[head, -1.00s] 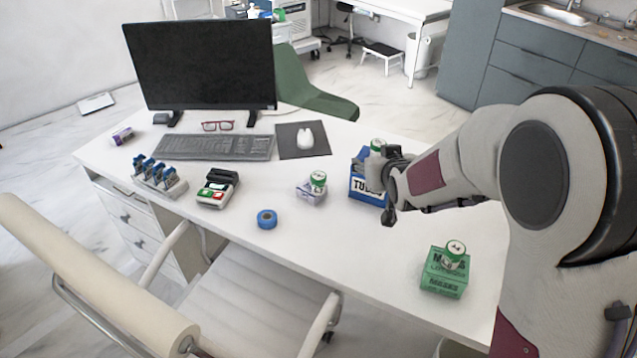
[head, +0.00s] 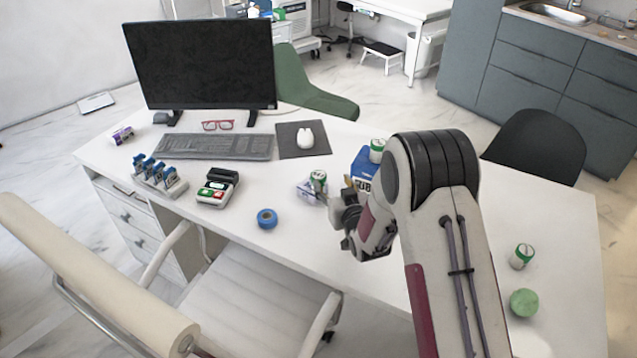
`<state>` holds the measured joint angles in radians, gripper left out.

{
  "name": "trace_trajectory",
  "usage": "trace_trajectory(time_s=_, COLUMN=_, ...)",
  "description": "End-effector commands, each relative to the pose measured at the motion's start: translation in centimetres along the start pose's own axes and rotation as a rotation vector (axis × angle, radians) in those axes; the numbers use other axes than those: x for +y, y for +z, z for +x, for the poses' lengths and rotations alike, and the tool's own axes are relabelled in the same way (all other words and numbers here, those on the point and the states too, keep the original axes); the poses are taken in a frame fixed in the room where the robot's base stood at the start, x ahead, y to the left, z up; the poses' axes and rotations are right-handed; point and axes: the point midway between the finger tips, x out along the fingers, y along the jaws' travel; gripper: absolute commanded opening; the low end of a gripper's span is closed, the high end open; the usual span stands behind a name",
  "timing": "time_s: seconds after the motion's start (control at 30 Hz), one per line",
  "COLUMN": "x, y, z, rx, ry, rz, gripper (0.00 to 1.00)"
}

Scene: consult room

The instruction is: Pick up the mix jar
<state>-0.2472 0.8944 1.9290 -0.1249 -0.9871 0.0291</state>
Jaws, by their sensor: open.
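Several small white jars with green labels are in the head view, and I cannot read which one is the mix jar. Another jar (head: 377,150) is on the blue box (head: 365,168), which my arm partly hides. A third jar (head: 522,256) is at the right of the desk, near a round green object (head: 524,302). My gripper (head: 337,202) is open, just right of the middle jar and its box; my wrist partly hides the fingers. I cannot tell whether it touches them.
A blue tape roll (head: 267,219) and a card terminal (head: 218,188) lie left of my gripper. Behind are a keyboard (head: 213,147), a mouse (head: 305,138) and a monitor (head: 205,65). The white desk (head: 300,240) is bare in front of my gripper.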

Motion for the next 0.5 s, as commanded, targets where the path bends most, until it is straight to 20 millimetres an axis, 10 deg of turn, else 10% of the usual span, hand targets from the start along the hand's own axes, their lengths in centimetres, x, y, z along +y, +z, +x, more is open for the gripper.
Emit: trace_trajectory(time_s=0.5, x=-2.0, y=3.8, z=1.4, rx=0.069, ry=-0.037, rz=0.003, gripper=0.52)
